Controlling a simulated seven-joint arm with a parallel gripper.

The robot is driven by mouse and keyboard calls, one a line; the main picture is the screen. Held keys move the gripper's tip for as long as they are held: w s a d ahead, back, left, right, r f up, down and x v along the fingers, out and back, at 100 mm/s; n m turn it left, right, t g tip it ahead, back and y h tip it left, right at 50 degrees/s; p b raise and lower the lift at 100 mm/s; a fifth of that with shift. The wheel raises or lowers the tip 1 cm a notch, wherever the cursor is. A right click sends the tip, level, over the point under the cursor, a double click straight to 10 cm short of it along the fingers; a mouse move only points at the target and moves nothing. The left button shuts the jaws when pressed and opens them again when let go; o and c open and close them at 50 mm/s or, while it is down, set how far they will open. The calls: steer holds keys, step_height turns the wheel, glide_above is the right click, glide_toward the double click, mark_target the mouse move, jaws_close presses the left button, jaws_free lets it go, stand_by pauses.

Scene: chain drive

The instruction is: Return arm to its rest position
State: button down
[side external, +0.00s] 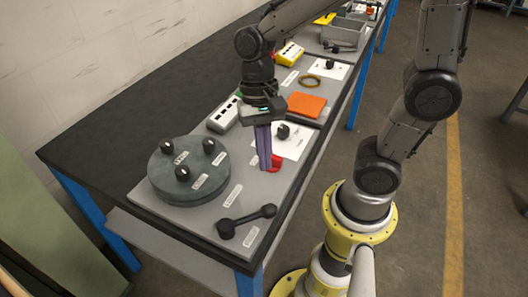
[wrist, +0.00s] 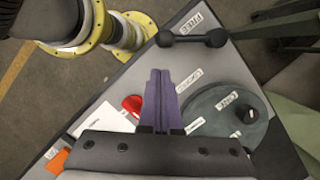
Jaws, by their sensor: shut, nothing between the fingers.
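My gripper (side external: 264,168) hangs pointing down over the grey work board (side external: 225,222), with its long purple fingers together and nothing between them. In the side view its tips are beside a small red part (side external: 277,162) that is partly hidden behind them. In the wrist view the closed fingers (wrist: 158,75) lie between the red part (wrist: 133,104) on the left and the round grey-green plate (wrist: 212,110) on the right. I cannot tell whether the tips touch the board.
The round plate (side external: 204,190) carries black knobs close to my gripper. A black dumbbell-shaped link (side external: 247,220) lies near the front edge. A white sheet with a black part (side external: 283,131), an orange block (side external: 306,105) and a brass ring (side external: 309,80) lie farther back. The air above looks clear.

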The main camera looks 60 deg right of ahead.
steer(key=shift+d+r, duration=0.1)
steer(key=shift+r, duration=0.3)
steer(key=s+d+r+n+t+h, duration=0.2)
steer(key=s+d+r+n+t, duration=0.2)
steer(key=n, duration=0.5)
step_height(320, 180, up, 3)
steer(key=d+t, duration=0.2)
steer(key=t, duration=0.1)
steer(key=shift+s+d+t, duration=0.3)
steer(key=shift+s+d, duration=0.05)
steer(key=shift+d, duration=0.05)
stand_by(1.0)
